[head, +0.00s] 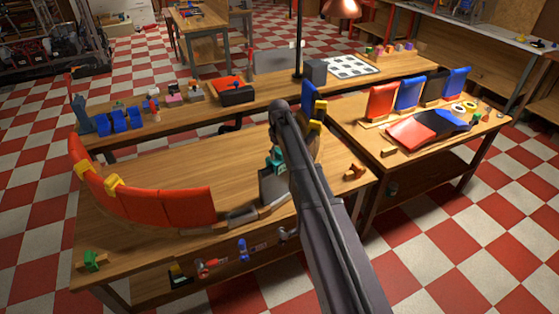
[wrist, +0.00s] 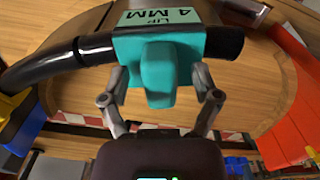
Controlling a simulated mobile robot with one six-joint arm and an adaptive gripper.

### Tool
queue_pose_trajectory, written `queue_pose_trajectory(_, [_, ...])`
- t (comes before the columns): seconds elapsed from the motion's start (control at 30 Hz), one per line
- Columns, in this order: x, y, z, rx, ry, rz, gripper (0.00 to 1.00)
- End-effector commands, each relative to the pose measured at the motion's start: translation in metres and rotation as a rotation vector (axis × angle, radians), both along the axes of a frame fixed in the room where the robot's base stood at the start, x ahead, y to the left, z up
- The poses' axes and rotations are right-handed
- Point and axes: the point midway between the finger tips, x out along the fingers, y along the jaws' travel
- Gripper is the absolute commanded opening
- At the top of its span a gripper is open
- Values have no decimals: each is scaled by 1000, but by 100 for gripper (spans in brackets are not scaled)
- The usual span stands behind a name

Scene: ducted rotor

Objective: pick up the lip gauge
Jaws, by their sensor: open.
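The lip gauge (wrist: 158,72) is a teal block with a pale label reading "LIP 4 MM" and a teal grip that sticks out toward the wrist camera. It sits at a dark curved lip (wrist: 70,62) in the wrist view. In the head view the teal gauge (head: 275,158) shows just left of my arm, on the near bench. My gripper (wrist: 162,88) is open, with one finger on each side of the grip and visible gaps between. In the head view my arm hides much of the area around the gauge, and I cannot make out the fingers.
A curved row of red panels (head: 185,206) with yellow clips stands on the near bench (head: 180,165), left of the gauge. A blue panel (head: 308,97) stands behind my arm. The right bench (head: 425,165) holds red and blue panels. Bare wood lies inside the curve.

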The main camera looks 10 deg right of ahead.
Motion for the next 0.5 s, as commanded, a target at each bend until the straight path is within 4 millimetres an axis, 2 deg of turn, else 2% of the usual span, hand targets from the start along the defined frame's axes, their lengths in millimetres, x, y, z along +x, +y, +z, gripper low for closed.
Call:
queue_pose_trajectory(0.23, [0, 0, 0, 0, 0, 0, 80])
queue_pose_trajectory(0.27, [0, 0, 0, 0, 0, 0, 74])
queue_pose_trajectory(0.5, [0, 0, 0, 0, 0, 0, 3])
